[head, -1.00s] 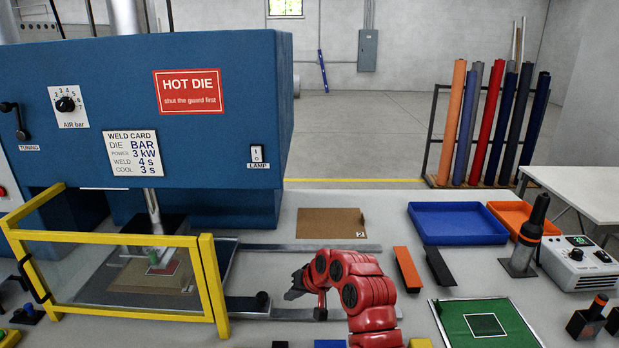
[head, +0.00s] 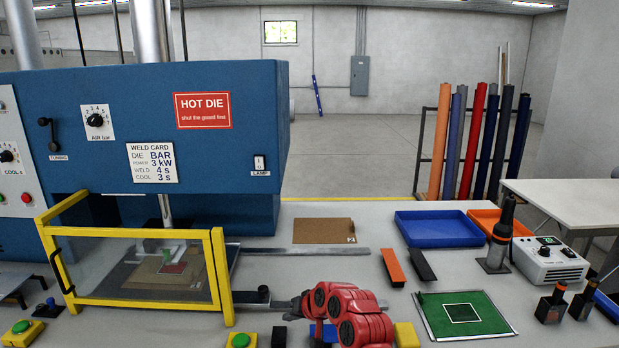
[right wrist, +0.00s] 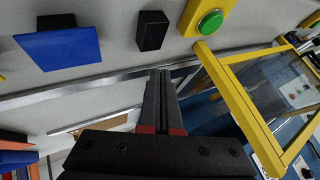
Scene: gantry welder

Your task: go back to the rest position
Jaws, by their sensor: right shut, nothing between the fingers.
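My right arm, with red links, comes in at the bottom middle of the head view. My right gripper (head: 288,308) points left over the bench, to the right of the welder's yellow-framed guard (head: 222,275). In the right wrist view its two dark fingers (right wrist: 158,75) lie together, shut with nothing between them. They show above the rail, near the guard's yellow frame (right wrist: 235,95). My left gripper is in neither view.
The blue welder (head: 230,160) stands at the left, its clear guard down. Near the gripper are a green button (head: 241,340), a black block (head: 279,338) and a yellow block (head: 406,335). A green mat (head: 490,325) and blue tray (head: 440,230) lie to the right.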

